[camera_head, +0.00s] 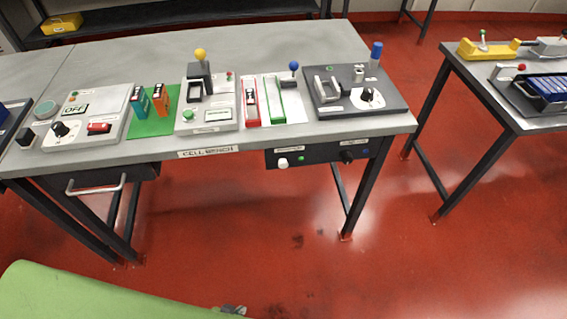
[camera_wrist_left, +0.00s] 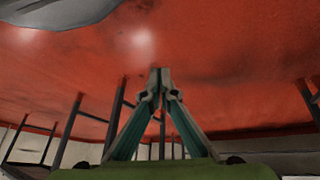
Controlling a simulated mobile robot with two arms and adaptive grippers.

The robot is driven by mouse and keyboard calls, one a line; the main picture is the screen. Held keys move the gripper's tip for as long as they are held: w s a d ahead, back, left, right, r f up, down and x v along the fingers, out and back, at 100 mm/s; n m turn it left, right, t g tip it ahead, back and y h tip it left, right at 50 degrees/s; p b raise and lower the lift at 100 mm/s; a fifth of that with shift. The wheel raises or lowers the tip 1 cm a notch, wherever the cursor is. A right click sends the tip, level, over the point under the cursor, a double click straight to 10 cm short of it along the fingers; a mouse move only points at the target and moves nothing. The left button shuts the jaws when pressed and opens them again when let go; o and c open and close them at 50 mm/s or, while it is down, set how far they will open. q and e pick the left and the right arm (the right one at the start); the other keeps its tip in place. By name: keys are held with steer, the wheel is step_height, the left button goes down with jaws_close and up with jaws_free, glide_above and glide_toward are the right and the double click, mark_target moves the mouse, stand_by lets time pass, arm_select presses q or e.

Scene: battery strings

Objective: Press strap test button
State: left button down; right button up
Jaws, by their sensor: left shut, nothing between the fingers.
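Several buttons show on the bench in the head view, and their small labels are too blurred to tell which is the strap test button. A green button (camera_head: 188,115) sits on the middle grey station, and a white round knob or button (camera_head: 283,163) is on the dark panel under the bench edge. My left gripper (camera_wrist_left: 160,72) is shut and empty in the left wrist view, with red floor behind its fingertips. In the head view only a small grey part of it (camera_head: 230,310) shows at the bottom edge, well away from the bench. My right gripper is not in view.
The bench (camera_head: 330,131) holds a dark station (camera_head: 390,102) with a dial, a green mat (camera_head: 150,126) with two battery cells, and a grey box (camera_head: 100,135) with a red switch. A second table (camera_head: 478,72) stands at right. Red floor lies open between.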

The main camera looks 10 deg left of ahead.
mark_target(283, 164)
arm_select(q)
steer(key=w+d+r+n+t+h+p, duration=0.1)
steer(key=w+d+r+t, duration=0.15)
steer(key=w+r, duration=0.5)
steer(key=w+d+r+t+h+p, duration=0.1)
steer(key=w+d+r+t, duration=0.1)
steer(key=w+d+r, duration=0.4)
steer(key=w+d+r+t+h, duration=0.1)
steer(key=w+r, duration=0.1)
steer(key=r, duration=0.6)
steer(key=w+d+r+t+p, duration=0.1)
steer(key=w+r, duration=0.2)
steer(key=r, duration=0.4)
steer(key=w+d+r+n+t+h, duration=0.1)
steer(key=w+r, duration=0.2)
steer(key=r, duration=0.5)
steer(key=shift+w+d+r+t+h, duration=0.2)
steer(key=shift+r+t+h, duration=0.1)
steer(key=shift+t, duration=0.05)
steer(key=w+a+b, duration=0.2)
steer(key=w+a, duration=0.1)
steer(key=w, duration=0.5)
steer(key=shift+w+b, duration=0.2)
steer(key=shift+b, duration=0.2)
steer(key=shift+w, duration=0.4)
